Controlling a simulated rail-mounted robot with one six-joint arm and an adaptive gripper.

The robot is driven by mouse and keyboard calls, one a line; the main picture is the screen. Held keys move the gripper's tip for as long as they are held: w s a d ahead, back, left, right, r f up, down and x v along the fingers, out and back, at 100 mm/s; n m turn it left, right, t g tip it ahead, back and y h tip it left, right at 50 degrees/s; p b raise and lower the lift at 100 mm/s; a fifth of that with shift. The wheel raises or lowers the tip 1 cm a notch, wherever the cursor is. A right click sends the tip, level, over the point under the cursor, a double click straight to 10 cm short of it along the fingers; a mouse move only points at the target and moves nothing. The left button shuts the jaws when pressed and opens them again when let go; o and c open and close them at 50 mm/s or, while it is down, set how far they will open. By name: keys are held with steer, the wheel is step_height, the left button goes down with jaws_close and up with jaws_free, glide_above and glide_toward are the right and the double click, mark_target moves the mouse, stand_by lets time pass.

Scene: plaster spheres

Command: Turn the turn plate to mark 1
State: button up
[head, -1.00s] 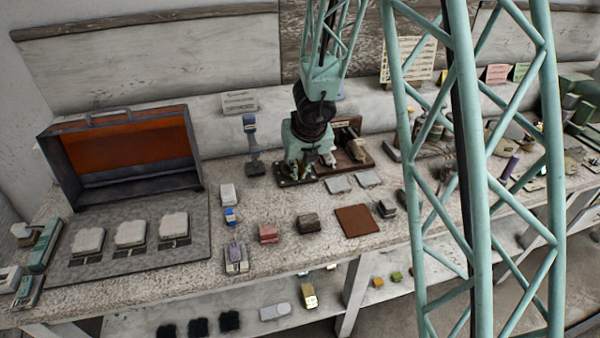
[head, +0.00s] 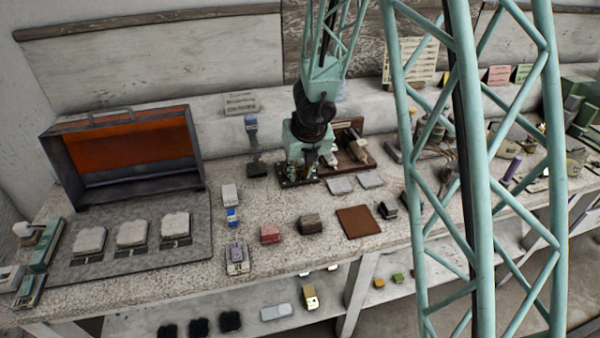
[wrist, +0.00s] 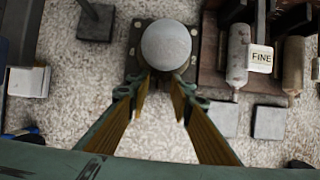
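A pale grey plaster sphere (wrist: 166,45) sits over a dark square base plate with bolts at its corners (wrist: 135,80), which I take for the turn plate. In the head view this dark plate (head: 297,183) lies on the bench beneath my arm. My gripper (wrist: 161,84) is open, its two yellow-padded fingers spread at the near side of the sphere, with bare bench between them. I cannot tell whether the fingertips touch the sphere or plate. In the head view my gripper (head: 301,168) is low over the plate.
A brown wooden rack with bottles and a "FINE" label (wrist: 261,58) stands close on the right. Two grey slabs (head: 340,186) lie before it. A dark stand (head: 255,160) is on the left. A brown square mat (head: 358,221) and small blocks (head: 270,233) lie nearer the front.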

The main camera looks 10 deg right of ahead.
steer(key=shift+d+n, duration=0.3)
steer(key=shift+n, duration=0.2)
stand_by(0.3)
